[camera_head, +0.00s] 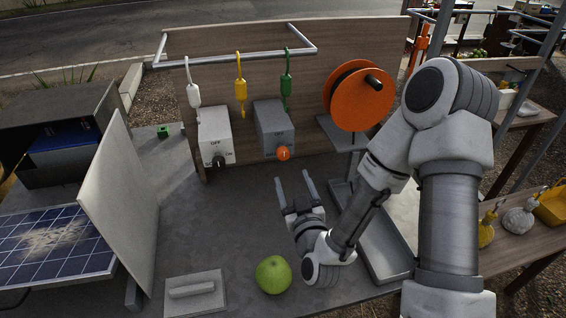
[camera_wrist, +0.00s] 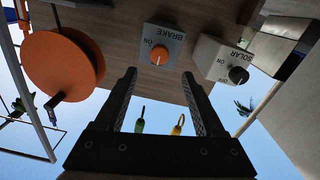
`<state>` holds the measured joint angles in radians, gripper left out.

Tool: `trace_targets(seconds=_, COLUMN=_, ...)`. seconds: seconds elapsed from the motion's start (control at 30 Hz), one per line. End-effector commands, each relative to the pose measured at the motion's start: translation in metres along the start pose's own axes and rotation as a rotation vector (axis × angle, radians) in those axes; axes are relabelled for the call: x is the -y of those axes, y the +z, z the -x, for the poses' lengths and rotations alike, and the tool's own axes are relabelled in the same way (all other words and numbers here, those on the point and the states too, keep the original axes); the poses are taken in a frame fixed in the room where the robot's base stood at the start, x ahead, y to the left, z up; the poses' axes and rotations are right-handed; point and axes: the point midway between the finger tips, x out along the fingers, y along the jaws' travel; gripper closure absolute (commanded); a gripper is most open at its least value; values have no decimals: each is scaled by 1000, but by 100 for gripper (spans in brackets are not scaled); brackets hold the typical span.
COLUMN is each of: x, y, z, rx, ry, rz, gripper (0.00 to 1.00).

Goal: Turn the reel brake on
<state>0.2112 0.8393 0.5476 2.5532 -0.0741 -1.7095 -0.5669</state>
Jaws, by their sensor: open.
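The brake box (camera_head: 272,122) is grey with an orange knob (camera_head: 283,153) on its front, and stands against the wooden back panel. In the wrist view, which is upside down, the box (camera_wrist: 180,42) reads BRAKE and ON, and its orange knob (camera_wrist: 159,55) lies beyond the fingertips, between them. I cannot tell clearly which way the knob points. My gripper (camera_head: 293,177) is open and empty, in front of and below the knob, apart from it. The orange reel (camera_head: 358,98) is to the right of the box; it also shows in the wrist view (camera_wrist: 62,72).
A white solar box (camera_head: 214,130) with a black knob stands left of the brake box. White, yellow and green hooks hang from a rail (camera_head: 240,56) above. A green apple (camera_head: 273,274) and a grey handled plate (camera_head: 195,292) lie on the table (camera_head: 225,215). A pale board stands left.

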Motion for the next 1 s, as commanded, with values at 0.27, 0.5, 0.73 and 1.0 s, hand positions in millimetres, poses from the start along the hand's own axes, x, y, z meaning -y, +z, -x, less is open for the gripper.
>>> trace_targets(seconds=0.27, x=-1, y=-2, z=-39, rx=-3, ry=3, rz=-2, gripper=29)
trace_targets(seconds=0.5, x=-1, y=-2, z=-83, rx=-3, ry=3, rz=-2, gripper=29)
trace_targets(seconds=0.73, x=-1, y=-1, z=-108, rx=-2, ry=1, rz=-1, gripper=29)
trace_targets(seconds=1.0, x=0, y=-1, z=-114, rx=-1, ry=0, rz=0, gripper=29)
